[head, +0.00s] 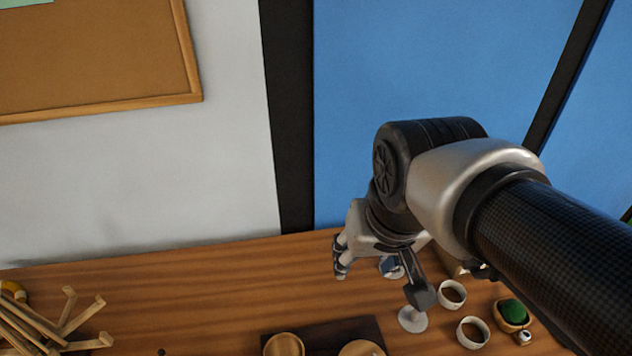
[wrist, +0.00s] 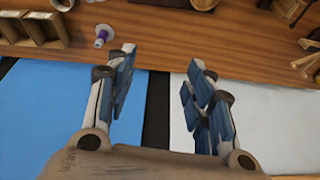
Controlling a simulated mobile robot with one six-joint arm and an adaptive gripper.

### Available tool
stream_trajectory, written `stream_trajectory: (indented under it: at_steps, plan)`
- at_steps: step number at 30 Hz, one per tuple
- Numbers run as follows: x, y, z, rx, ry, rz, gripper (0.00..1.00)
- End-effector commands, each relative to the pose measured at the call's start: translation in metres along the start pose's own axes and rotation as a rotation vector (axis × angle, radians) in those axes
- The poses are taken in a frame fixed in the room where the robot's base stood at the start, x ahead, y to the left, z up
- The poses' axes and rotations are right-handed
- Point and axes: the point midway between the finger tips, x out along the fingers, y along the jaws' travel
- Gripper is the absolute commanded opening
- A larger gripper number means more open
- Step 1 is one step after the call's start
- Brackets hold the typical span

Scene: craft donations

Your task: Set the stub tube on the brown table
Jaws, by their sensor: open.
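The brown table (head: 200,290) runs along the wall under my arm; its wood top also shows in the wrist view (wrist: 165,50). I cannot tell for certain which thing is the stub tube. Two short, pale, hollow round pieces stand at the right of the table, one farther back (head: 452,294) and one nearer (head: 472,332). A small white piece with a purple top (wrist: 102,34) stands on the table in the wrist view. My gripper (head: 382,274) is open and empty above the table's back part; in the wrist view its fingers (wrist: 162,62) are wide apart.
A dark tray with round wooden pieces (head: 284,345) is at the front. A wooden rack (head: 50,325) stands at the left. A green item in a wooden bowl (head: 513,312) is at the right. Brown open boxes (wrist: 45,30) show in the wrist view. The table's left-middle is clear.

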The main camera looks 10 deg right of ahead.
Motion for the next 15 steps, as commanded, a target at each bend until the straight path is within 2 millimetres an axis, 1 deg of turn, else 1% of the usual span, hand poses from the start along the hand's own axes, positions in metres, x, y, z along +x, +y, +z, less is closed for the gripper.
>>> stream_trajectory:
  at_steps: [1,3,6,9,15]
  plan:
    - [-0.004,-0.003,0.021,-0.043,0.020,-0.008,0.48]
    - [-0.004,-0.004,0.043,-0.091,0.035,-0.016,0.48]
    - [-0.003,-0.005,0.064,-0.140,0.049,-0.023,0.48]
    - [-0.001,-0.005,0.075,-0.163,0.056,-0.026,0.48]
    - [-0.001,-0.005,0.077,-0.170,0.057,-0.026,0.48]
